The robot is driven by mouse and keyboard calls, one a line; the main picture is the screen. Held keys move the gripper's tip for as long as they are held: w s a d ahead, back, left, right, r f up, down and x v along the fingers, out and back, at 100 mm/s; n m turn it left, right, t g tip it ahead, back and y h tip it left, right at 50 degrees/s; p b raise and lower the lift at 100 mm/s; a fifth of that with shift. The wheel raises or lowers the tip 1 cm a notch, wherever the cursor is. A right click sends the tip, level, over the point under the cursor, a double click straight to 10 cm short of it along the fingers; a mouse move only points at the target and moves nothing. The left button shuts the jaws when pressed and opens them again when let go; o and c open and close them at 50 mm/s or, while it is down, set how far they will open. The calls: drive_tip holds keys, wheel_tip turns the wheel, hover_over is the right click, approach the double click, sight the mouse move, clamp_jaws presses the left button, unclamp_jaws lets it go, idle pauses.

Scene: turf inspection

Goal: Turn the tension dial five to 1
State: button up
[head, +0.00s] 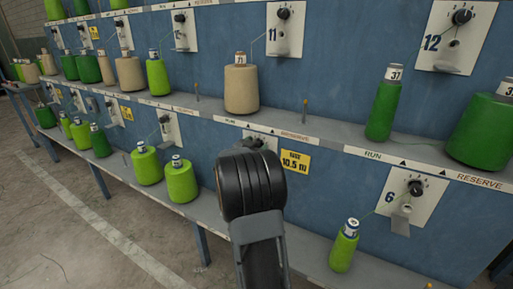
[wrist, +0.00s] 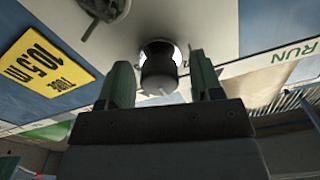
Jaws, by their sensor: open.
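The black knob of a tension dial (wrist: 158,70) shows in the wrist view on a pale panel. Its panel (head: 262,135) is left of panel 6 in the head view and mostly hidden behind my arm; its number is not visible, but its place fits dial five. My gripper (wrist: 160,66) is open, with one finger on either side of the knob. I cannot tell whether the fingers touch it. The dial's scale and pointer setting cannot be read. In the head view my arm hides the gripper's fingers.
A yellow tag (head: 295,161) reading 10.5 m is beside the panel. Dial six (head: 415,188) is to the right, with a small green cone (head: 344,248) below it. Green cones (head: 181,182) stand on the lower shelf to the left. A tan cone (head: 241,90) stands on the shelf above.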

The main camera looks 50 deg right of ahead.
drive_tip(key=shift+w+d, duration=0.1)
drive_tip(key=shift+d, duration=0.25)
drive_tip(key=c, duration=0.9)
drive_tip(key=shift+r, duration=0.1)
